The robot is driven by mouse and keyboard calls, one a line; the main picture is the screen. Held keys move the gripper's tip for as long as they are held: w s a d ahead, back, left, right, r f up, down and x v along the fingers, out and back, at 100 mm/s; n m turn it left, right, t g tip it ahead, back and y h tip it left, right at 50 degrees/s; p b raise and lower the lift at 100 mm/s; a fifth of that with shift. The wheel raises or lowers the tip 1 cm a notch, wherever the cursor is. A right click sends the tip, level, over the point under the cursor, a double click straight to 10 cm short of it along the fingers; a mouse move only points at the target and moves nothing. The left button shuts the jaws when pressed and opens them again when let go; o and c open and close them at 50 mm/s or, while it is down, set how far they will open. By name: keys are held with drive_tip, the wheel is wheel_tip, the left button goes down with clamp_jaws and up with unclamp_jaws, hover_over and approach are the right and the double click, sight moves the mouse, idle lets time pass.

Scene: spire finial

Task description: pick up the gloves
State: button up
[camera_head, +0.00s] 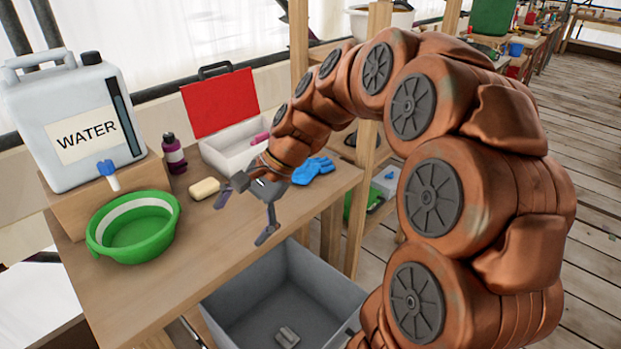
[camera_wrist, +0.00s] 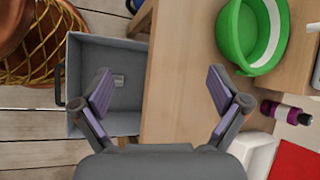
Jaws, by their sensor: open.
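Blue gloves (camera_head: 312,170) lie on the right part of the wooden table in the head view, just behind and to the right of my gripper. They do not show in the wrist view. My gripper (camera_head: 245,217) is open and empty above the table's front edge. In the wrist view its two fingers (camera_wrist: 160,90) are spread wide over bare table top and the edge of a grey bin, with nothing between them.
On the wooden table (camera_head: 200,270) stand a green basin (camera_head: 133,243), a soap bar (camera_head: 204,189), a purple bottle (camera_head: 173,153), a WATER container (camera_head: 75,125) and a white tray with a red lid (camera_head: 221,103). A grey bin (camera_head: 340,290) stands below the front edge.

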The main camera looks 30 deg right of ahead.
drive_tip(key=w+d+f+m+t+y+b, duration=0.1)
drive_tip(key=w+d+f+m+t+b, duration=0.1)
drive_tip(key=w+d+m, duration=0.4)
drive_tip(key=m+t+b, duration=0.6)
drive_tip(key=m+t, duration=0.2)
drive_tip(key=m, duration=0.3)
approach(308, 165)
drive_tip(key=shift+w+a+f+h, duration=0.1)
drive_tip(key=shift+w+a+h, duration=0.15)
drive_tip(key=shift+w, duration=0.2)
drive_tip(key=shift+w+a+f+h, duration=0.15)
drive_tip(key=shift+w+a, duration=0.15)
drive_tip(key=shift+w, duration=0.2)
drive_tip(key=shift+w+f, duration=0.1)
drive_tip(key=shift+w, duration=0.1)
drive_tip(key=shift+s+a+f+b+x, duration=0.1)
drive_tip(key=shift+b+x, duration=0.15)
drive_tip(key=shift+x, duration=0.95)
drive_tip(key=shift+s+a+f+b+x, duration=0.1)
drive_tip(key=shift+b+x, duration=0.1)
drive_tip(key=shift+x, duration=1)
drive_tip(key=shift+s+b+x, duration=0.1)
drive_tip(key=shift+b+x, duration=0.15)
drive_tip(key=shift+x, duration=0.95)
drive_tip(key=c, duration=1.1)
drive_tip(key=shift+r, duration=0.2)
drive_tip(key=shift+c, duration=0.3)
